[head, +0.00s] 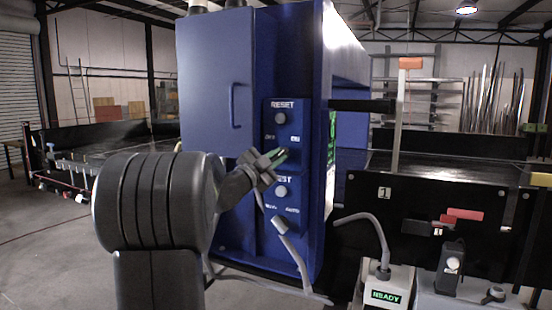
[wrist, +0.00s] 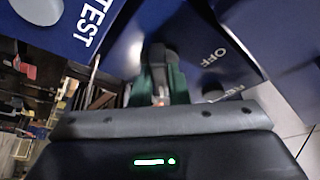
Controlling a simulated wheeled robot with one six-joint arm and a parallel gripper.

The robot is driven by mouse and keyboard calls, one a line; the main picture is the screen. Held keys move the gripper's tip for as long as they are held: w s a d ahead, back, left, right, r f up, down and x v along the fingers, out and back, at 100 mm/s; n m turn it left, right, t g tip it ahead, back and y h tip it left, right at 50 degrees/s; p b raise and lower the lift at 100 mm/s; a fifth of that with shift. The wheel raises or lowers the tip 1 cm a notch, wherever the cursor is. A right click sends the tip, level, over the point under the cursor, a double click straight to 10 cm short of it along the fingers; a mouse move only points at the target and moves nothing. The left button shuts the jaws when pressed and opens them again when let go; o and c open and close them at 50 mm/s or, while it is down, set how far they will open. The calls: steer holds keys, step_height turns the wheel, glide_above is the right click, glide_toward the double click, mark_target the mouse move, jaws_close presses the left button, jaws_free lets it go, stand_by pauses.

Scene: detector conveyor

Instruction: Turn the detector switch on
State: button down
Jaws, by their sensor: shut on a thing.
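The detector's blue control panel (head: 267,205) carries RESET and TEST labels, with OFF and ON marks just above my gripper (head: 281,157). The gripper reaches the panel between the RESET and TEST knobs. In the wrist view my gripper's green-padded fingers (wrist: 162,84) are shut on the grey-black detector switch (wrist: 163,56). The OFF mark shows to the right of the switch in that view, and TEST is at the left. The ON mark is hidden there. My gripper covers the switch in the head view, and its exact angle cannot be told.
The RESET knob (head: 281,118) is just above my gripper and the TEST knob (head: 281,191) just below. A blue door with a handle (head: 234,106) is at the left. A READY box (head: 385,292) and a black conveyor (head: 425,215) stand at the right.

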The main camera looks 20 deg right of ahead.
steer(key=c, duration=1.4)
jaws_free()
steer(key=b+v, duration=0.4)
steer(key=v, duration=1)
steer(key=shift+d, duration=0.1)
steer(key=p+x, duration=0.4)
steer(key=x, duration=1)
